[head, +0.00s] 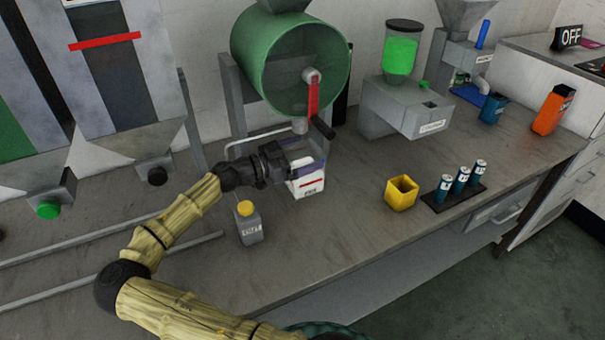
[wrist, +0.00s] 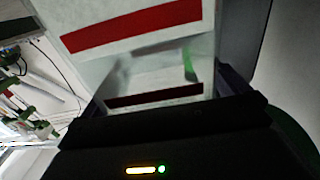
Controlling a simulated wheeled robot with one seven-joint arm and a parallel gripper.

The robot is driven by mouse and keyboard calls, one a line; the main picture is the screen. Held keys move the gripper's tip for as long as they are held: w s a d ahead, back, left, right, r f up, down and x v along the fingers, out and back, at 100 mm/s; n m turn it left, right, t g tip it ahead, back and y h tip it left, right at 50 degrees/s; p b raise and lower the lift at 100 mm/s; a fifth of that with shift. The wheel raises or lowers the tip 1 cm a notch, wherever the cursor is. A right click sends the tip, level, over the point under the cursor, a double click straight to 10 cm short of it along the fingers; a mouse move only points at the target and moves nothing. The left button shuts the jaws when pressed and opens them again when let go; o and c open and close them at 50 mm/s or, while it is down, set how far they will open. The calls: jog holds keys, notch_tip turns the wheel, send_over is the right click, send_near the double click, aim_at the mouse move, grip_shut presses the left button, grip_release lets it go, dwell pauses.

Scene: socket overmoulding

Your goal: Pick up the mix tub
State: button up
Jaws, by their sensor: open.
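In the wrist view the tub's white wall with a red stripe (wrist: 135,27) fills the top middle, close to the camera. Part of the tub is hidden behind my gripper, and I cannot tell whether the fingers touch it.
The green drum (head: 270,60) with a red-handled valve (head: 313,95) stands just above and behind. A grey bottle with a yellow cap (head: 248,225) is close to my wrist. A yellow cup (head: 401,193) and a dark rack of cans (head: 455,200) stand to the right.

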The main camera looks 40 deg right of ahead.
jog(key=shift+d, duration=0.15)
jog(key=shift+c, duration=0.4)
jog(key=c, duration=1.6)
jog(key=s+a+r, duration=0.1)
jog(key=s+r, duration=0.1)
jog(key=s, duration=0.2)
jog(key=s+a+r, duration=0.1)
jog(key=s+r, duration=0.2)
jog(key=s, duration=0.2)
jog(key=s+a+r, duration=0.1)
jog(key=s+r, duration=0.2)
jog(key=s, duration=0.1)
jog(key=shift+s+a, duration=0.15)
jog(key=shift+s, duration=0.25)
jog(key=shift+w, duration=0.15)
jog(key=shift+a, duration=0.1)
